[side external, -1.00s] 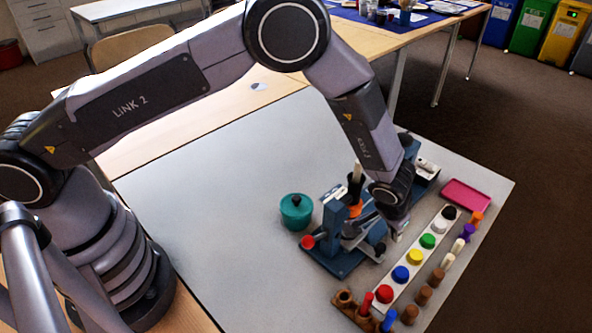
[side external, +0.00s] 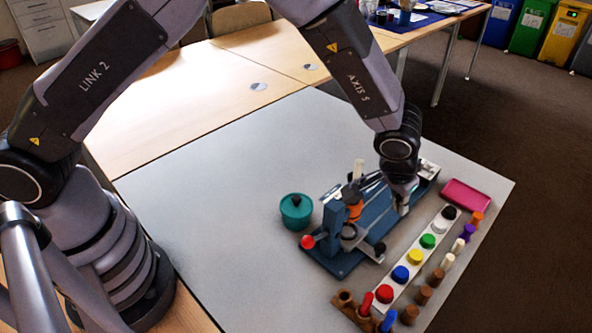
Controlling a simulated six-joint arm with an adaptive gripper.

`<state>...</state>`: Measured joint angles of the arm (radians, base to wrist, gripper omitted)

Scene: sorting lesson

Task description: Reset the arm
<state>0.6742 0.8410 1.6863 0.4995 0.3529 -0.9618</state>
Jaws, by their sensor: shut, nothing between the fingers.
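My gripper (side external: 402,205) is small in the side external view, below the dark wrist joint. It hangs over the right part of a blue device (side external: 345,262) with a post, an orange part and a red knob. The fingers are shut with nothing between them. They overlap the device in the picture, and I cannot tell how far above it they are. My arm is bent upward and its top leaves the frame.
A white strip (side external: 417,262) carries several coloured round pieces, with several pegs beside it. A teal pot (side external: 296,211) stands left of the device. A pink tray (side external: 466,195) lies at right. The grey tabletop (side external: 220,200) is clear at left.

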